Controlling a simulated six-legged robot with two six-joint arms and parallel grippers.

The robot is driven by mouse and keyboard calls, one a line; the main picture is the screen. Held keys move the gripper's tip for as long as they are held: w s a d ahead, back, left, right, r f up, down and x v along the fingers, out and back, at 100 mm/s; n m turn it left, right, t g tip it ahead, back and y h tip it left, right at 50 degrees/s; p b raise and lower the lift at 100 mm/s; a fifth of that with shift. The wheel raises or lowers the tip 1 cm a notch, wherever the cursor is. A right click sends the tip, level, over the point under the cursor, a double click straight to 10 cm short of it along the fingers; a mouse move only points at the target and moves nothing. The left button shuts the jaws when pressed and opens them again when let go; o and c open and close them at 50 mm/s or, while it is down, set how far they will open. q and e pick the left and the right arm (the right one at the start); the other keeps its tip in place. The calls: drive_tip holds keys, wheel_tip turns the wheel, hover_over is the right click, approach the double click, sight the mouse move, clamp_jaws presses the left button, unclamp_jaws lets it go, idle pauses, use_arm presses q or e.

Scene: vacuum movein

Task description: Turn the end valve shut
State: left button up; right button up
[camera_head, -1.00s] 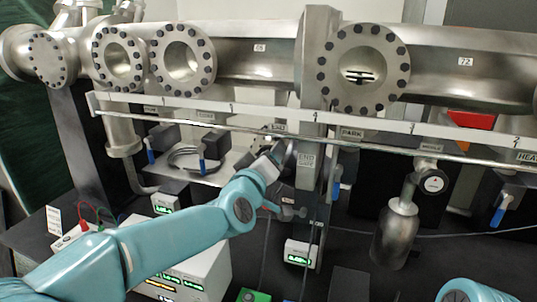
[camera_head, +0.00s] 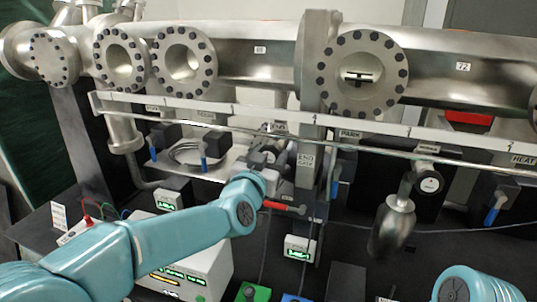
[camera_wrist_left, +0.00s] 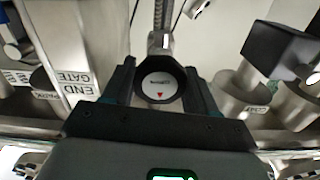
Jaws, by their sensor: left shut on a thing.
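My left gripper (camera_head: 272,155) is below the small END label at the rail, left of the END GATE post (camera_head: 306,160). In the left wrist view, my left gripper's dark fingers (camera_wrist_left: 160,72) are on both sides of a round black knob with a white face and a red triangle (camera_wrist_left: 160,86). I take this knob to be the end valve. The gripper is shut on it. A metal stem runs up behind it in that view. In the head view the gripper and wrist hide most of the knob. My right gripper is out of view.
A long ruled rail (camera_head: 235,115) crosses above. Thin cables run below.

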use_arm(q)
drive_tip(key=shift+m, duration=0.6)
drive_tip(key=o, duration=1)
drive_tip(key=shift+f, duration=0.1)
drive_tip(key=shift+o, duration=0.2)
drive_tip(key=b+v, duration=0.3)
drive_tip(key=v, duration=1.3)
drive_tip(key=shift+b, duration=0.4)
drive_tip(key=shift+s, duration=0.1)
drive_tip(key=shift+s, duration=0.1)
